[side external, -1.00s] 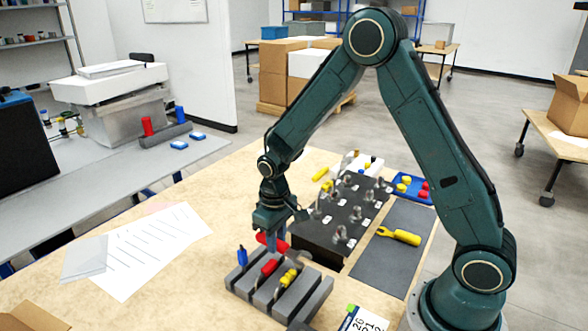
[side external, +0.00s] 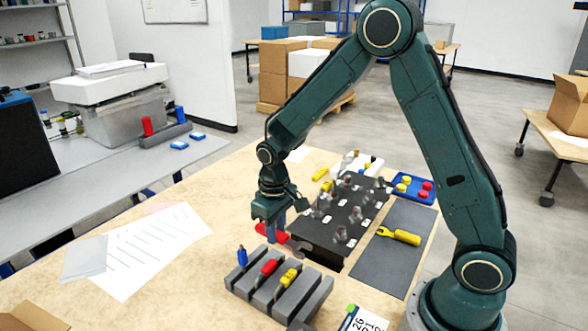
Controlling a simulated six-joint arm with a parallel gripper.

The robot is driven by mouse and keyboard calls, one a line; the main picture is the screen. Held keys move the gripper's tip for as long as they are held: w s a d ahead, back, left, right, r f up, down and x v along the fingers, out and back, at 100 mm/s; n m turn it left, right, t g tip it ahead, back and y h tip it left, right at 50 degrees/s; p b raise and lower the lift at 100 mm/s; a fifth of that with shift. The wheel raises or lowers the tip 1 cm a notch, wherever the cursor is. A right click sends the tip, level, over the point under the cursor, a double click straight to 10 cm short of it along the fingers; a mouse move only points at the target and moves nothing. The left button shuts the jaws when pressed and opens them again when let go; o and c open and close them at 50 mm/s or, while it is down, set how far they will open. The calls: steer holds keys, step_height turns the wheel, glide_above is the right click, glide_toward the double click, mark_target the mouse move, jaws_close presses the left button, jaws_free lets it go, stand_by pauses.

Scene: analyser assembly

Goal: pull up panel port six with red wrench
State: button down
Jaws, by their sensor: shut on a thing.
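My gripper (side external: 278,234) is shut on the red wrench (side external: 271,233) and holds it above the grey tool rack, at the left edge of the black panel. The wrench lies roughly level, its dark head pointing right toward the panel's front corner. The black panel (side external: 318,234) carries several metal port fittings with small white labels. The labels are too small to read, so I cannot tell which is port six.
The grey slotted rack (side external: 316,296) holds blue, red and yellow-handled tools. A yellow wrench (side external: 399,236) lies on the dark mat (side external: 380,270) right of the panel. A blue tray (side external: 421,197) with yellow and red pieces stands behind.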

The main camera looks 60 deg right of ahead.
step_height(320, 180, up, 4)
steer(key=shift+r, duration=0.1)
steer(key=shift+w+d+r, duration=0.15)
steer(key=shift+r, duration=0.1)
steer(key=w+d+n, duration=0.3)
steer(key=w+d, duration=0.2)
steer(key=d, duration=0.6)
steer(key=w+d+n, duration=0.3)
steer(key=w+d, duration=0.3)
steer(key=d, duration=0.5)
steer(key=f, duration=0.5)
steer(key=shift+s+a, duration=0.15)
steer(key=shift+s, duration=0.05)
steer(key=shift+f, duration=0.1)
steer(key=shift+s+d+f, duration=0.35)
steer(key=shift+s+f, duration=0.2)
steer(key=shift+f, duration=0.2)
steer(key=shift+s+d+f, duration=0.3)
steer(key=shift+s+f, duration=0.2)
steer(key=shift+f, duration=0.2)
